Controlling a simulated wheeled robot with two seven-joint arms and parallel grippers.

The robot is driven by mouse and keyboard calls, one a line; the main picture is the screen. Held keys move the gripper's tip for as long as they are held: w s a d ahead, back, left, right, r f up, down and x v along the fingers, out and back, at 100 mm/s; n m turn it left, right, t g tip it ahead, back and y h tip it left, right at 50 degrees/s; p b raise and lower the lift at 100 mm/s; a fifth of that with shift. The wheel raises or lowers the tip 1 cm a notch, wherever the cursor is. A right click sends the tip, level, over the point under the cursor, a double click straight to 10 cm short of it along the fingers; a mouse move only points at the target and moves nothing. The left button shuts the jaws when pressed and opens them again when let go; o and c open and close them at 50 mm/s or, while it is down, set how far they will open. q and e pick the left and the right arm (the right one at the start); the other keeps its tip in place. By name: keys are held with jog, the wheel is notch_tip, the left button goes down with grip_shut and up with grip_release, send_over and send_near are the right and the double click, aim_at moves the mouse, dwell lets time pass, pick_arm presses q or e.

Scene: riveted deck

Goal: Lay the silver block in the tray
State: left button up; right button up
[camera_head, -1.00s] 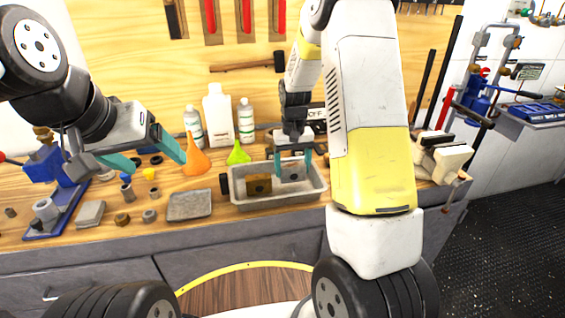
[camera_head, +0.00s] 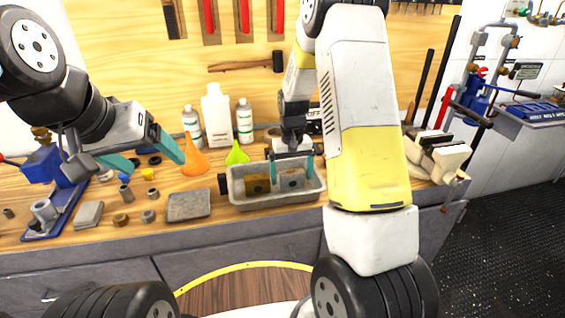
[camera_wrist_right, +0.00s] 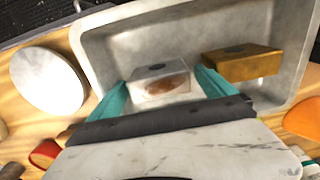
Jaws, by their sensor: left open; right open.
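The silver block (camera_head: 291,181) sits inside the grey tray (camera_head: 262,204), in its right half. In the right wrist view the silver block (camera_wrist_right: 160,88) has a brownish patch on its face, and the pale tray wall (camera_wrist_right: 90,45) surrounds it. My right gripper (camera_head: 291,172) is open at the tray, its teal fingers spread to either side of the silver block with gaps showing. My left gripper (camera_head: 155,162) is open and empty above the left part of the bench, apart from the tray.
A brass-coloured block (camera_head: 257,184) lies in the tray's left half, beside the silver block. A grey slab (camera_head: 188,205) lies left of the tray. An orange funnel (camera_head: 194,162), a green funnel (camera_head: 237,153) and bottles stand behind. A vise (camera_head: 443,158) is at the right.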

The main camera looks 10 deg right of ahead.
aim_at(291, 171)
notch_tip(291, 171, up, 12)
jog(key=s+r+t+y, duration=0.2)
jog(key=s+r+t, duration=0.1)
jog(key=s+r, duration=0.95)
jog(key=s+a+r+t, duration=0.2)
jog(key=s+t, duration=0.1)
jog(key=s, duration=0.9)
jog(key=shift+r, duration=0.15)
